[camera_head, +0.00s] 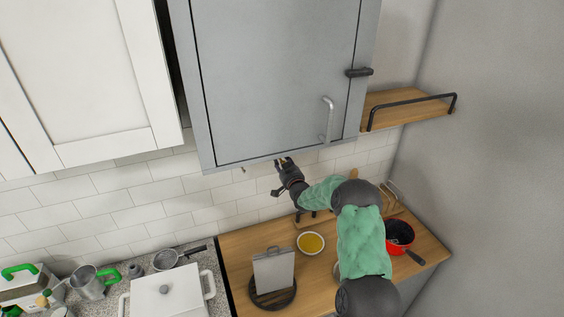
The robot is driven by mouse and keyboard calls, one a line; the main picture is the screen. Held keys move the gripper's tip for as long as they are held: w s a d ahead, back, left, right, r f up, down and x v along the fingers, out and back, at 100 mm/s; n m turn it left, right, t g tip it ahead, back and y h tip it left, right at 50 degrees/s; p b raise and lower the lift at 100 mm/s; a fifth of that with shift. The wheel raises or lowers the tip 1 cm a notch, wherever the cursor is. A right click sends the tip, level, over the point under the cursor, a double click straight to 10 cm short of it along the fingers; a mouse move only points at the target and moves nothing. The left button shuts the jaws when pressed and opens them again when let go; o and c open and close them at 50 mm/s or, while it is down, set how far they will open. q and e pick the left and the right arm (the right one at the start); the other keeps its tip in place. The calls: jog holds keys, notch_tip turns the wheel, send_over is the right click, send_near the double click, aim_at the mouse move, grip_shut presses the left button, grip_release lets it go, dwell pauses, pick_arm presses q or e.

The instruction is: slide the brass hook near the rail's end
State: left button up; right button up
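My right gripper (285,163), dark grey on a green-sleeved arm, reaches up to just below the bottom edge of the grey wall cabinet (272,80). A small yellowish, brass-coloured bit (283,162) shows at its fingertips. It may be the brass hook, but it is too small to be sure. I cannot tell whether the fingers are closed on it. A tiny hook-like piece (243,170) hangs under the cabinet to the left of the gripper. The rail is not clearly visible under the cabinet edge. My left gripper is out of view.
On the wooden counter (240,245) are a yellow-filled bowl (311,243), a grey block on a dark round stand (273,273) and a red pan (399,237). A white pot (166,302) stands left. A wooden shelf with black rail (400,105) is right of the cabinet.

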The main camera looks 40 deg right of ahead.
grip_shut()
jog(key=shift+d, duration=0.1)
